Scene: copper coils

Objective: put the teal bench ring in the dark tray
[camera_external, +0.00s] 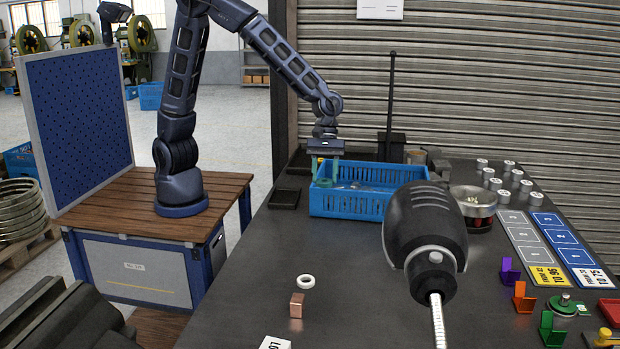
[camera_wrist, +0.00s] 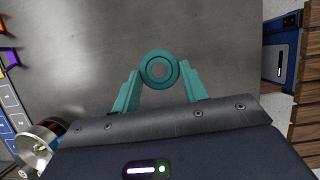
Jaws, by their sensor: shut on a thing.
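My gripper (camera_wrist: 160,85) has teal fingers and is shut on the teal bench ring (camera_wrist: 158,69), which sits between the fingertips with its round hole facing the wrist camera. In the external view my gripper (camera_external: 325,172) is at the left end of the blue basket, with the teal ring (camera_external: 324,183) low between the fingers. I cannot tell whether it is over the basket or beside it. A small, flat dark tray (camera_external: 284,199) lies on the bench left of the basket, apart from my gripper. The tray is not clear in the wrist view.
The blue basket (camera_external: 348,204) holds several loose items. A white ring (camera_external: 306,281) and a copper block (camera_external: 296,305) stand at the front. A large black tool (camera_external: 425,228) blocks part of the external view. A metal bowl (camera_external: 473,200) stands right. The bench's left front is mostly clear.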

